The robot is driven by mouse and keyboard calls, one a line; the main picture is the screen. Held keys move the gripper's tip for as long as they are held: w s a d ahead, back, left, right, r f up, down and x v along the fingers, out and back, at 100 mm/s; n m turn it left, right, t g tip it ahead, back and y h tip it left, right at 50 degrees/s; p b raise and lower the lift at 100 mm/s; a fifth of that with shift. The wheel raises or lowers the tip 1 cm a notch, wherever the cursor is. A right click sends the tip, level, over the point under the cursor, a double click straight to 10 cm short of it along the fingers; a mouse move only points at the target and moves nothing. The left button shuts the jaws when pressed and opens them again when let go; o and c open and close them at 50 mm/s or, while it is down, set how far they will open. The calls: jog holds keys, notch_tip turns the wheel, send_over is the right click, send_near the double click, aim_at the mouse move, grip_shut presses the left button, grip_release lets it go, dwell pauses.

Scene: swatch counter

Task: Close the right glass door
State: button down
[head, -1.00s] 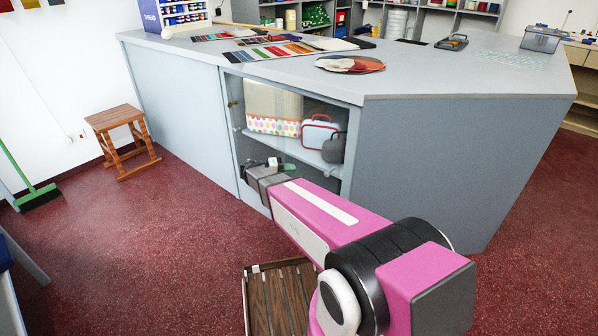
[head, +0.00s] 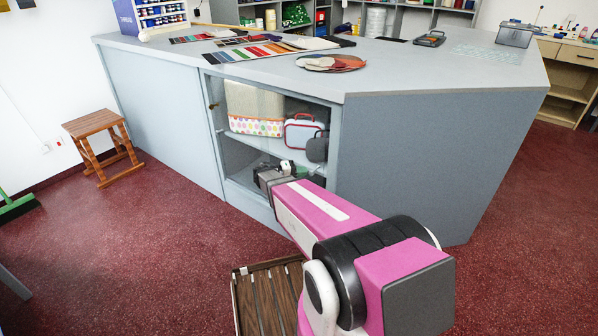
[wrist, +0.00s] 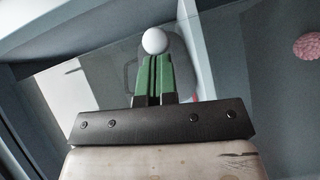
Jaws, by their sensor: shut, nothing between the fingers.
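The grey counter has a glass-fronted cabinet (head: 222,150) in its front. The glass door (wrist: 105,75) shows in the wrist view as a see-through pane with a slanting edge, and a dark handled shape is visible through it. A white round knob (wrist: 154,41) sits right at my fingertips; I cannot tell whether they touch. My gripper (wrist: 154,58) has green fingers pressed together, with nothing between them. In the head view my gripper (head: 281,169) is at the cabinet's lower right part. The door's exact angle is hard to tell there, and my arm hides part of it.
Inside the cabinet are a dotted box (head: 256,112), a red-edged white case (head: 300,133) and a dark bag (head: 317,148). A wooden stool (head: 102,145) stands at left. A slatted wooden piece (head: 268,298) lies below my arm. The red floor left of it is clear.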

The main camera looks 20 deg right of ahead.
jog(key=shift+s, duration=0.1)
jog(key=s+d, duration=0.1)
jog(key=s, duration=0.1)
jog(key=s+d, duration=0.2)
dwell(0.4)
jog(key=shift+w, duration=0.1)
